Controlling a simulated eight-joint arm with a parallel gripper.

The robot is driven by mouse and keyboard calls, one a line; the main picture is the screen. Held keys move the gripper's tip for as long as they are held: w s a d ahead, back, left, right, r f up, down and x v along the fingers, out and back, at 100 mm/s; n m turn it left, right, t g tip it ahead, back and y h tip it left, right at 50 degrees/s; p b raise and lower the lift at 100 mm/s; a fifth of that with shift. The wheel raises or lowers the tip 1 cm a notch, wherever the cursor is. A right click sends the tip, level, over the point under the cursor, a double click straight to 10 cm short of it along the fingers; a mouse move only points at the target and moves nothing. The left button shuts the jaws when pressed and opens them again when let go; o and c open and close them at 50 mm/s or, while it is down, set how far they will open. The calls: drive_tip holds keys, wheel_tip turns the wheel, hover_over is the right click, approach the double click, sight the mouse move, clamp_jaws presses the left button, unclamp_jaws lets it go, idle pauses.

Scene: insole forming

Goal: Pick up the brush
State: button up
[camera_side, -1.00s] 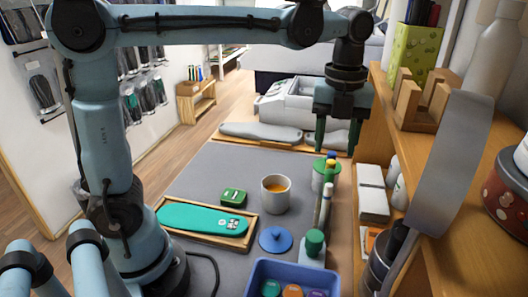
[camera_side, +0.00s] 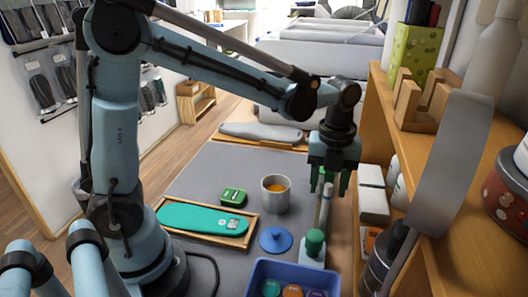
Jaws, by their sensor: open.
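Slender upright handles, probably including the brush, stand at the right of the grey work mat; a pale shaft (camera_side: 325,208) shows below my gripper. I cannot tell for certain which handle is the brush's.
A blue bin (camera_side: 258,273) is in front. A wooden shelf (camera_side: 455,225) borders the right.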

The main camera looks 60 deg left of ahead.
drive_tip(key=shift+f, duration=0.4)
clamp_jaws()
drive_tip(key=shift+r, duration=0.15)
